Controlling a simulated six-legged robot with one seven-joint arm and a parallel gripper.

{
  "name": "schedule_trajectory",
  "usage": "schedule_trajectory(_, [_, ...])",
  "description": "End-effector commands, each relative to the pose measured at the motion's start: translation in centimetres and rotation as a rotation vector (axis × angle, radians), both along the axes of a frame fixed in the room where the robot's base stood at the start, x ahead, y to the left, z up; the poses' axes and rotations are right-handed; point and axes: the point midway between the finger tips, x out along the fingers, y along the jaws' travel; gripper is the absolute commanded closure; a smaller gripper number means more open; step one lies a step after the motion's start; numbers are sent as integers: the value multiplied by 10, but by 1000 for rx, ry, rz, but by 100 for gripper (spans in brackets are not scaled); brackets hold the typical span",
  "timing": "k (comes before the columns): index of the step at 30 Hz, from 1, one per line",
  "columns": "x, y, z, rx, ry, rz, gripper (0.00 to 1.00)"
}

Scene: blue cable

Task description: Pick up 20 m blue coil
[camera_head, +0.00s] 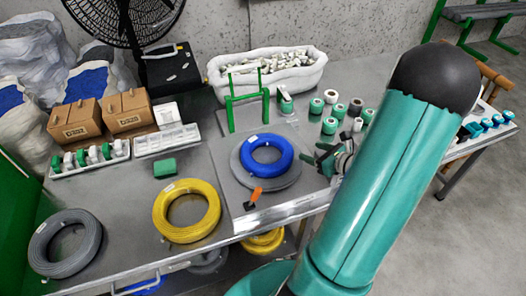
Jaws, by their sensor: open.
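The blue coil (266,143) lies flat on a round grey disc (253,181) near the middle of the metal table. The coil is a ring with an open centre. My gripper (322,157) is just right of the coil, partly hidden behind my teal arm. It is open and appears empty. I cannot tell whether its fingers touch the coil or the disc edge.
A green frame (247,97) stands behind the coil. An orange-handled part (254,197) sits at the disc's front edge. A yellow coil (187,210) and a grey coil (65,243) lie left. Several small rolls (330,125) stand behind my gripper.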

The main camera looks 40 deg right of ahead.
Motion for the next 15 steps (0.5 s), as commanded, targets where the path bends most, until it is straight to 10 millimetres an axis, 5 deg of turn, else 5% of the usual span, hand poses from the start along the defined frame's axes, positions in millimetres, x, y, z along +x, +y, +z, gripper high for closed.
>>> schedule_trajectory(5, [9, 0, -7, 7, -1, -15, 39])
schedule_trajectory(15, [65, 3, -30, 6, -2, -15, 39])
